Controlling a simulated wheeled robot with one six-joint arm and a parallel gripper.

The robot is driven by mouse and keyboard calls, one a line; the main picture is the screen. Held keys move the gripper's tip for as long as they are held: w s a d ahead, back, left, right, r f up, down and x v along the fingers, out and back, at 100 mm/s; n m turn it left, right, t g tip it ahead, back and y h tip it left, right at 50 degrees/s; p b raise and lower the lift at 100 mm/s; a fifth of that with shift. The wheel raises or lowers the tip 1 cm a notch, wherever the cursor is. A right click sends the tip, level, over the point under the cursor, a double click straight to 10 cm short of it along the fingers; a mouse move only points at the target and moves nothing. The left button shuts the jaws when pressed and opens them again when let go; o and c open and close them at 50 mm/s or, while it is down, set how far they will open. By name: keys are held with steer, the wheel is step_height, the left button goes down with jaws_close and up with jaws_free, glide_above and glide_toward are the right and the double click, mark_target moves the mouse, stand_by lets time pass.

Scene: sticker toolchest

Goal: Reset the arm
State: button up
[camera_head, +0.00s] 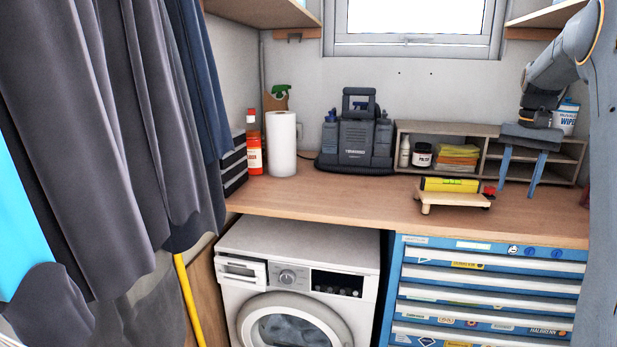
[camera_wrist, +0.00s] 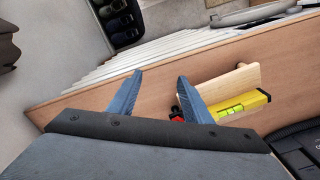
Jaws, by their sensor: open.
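My gripper (camera_head: 519,172) is open and empty, its two blue fingers pointing down above the right part of the wooden worktop, in front of the shelf unit. In the wrist view my gripper (camera_wrist: 158,92) shows its fingers apart with nothing between them. My arm comes in from the upper right of the head view. A yellow spirit level (camera_head: 451,185) lies on a small wooden board (camera_head: 453,199) on the worktop, left of my gripper. The level (camera_wrist: 241,106) and board (camera_wrist: 226,88) also show beside the right finger in the wrist view.
A blue tool chest (camera_head: 487,289) with stickers and a washing machine (camera_head: 296,264) stand under the worktop (camera_head: 333,194). A grey-blue machine (camera_head: 356,141), paper roll (camera_head: 282,144) and red bottle (camera_head: 254,149) stand at the back. Dark clothes (camera_head: 120,110) hang at left. The worktop's middle is clear.

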steer(key=s+a+f+n, duration=0.25)
steer(key=a+f, duration=0.25)
steer(key=a, duration=0.5)
steer(key=s+a+f+n, duration=0.1)
steer(key=s+a+f, duration=0.3)
steer(key=a, duration=0.6)
steer(key=s+a+f+n, duration=0.2)
steer(key=s+a+f, duration=0.3)
steer(key=s+a, duration=0.2)
steer(key=s+a+f+n+t+b, duration=0.1)
steer(key=s+a+f, duration=0.5)
steer(key=s, duration=0.6)
steer(key=shift+a+n, duration=0.7)
steer(key=shift+n, duration=0.15)
steer(key=shift+d, duration=0.1)
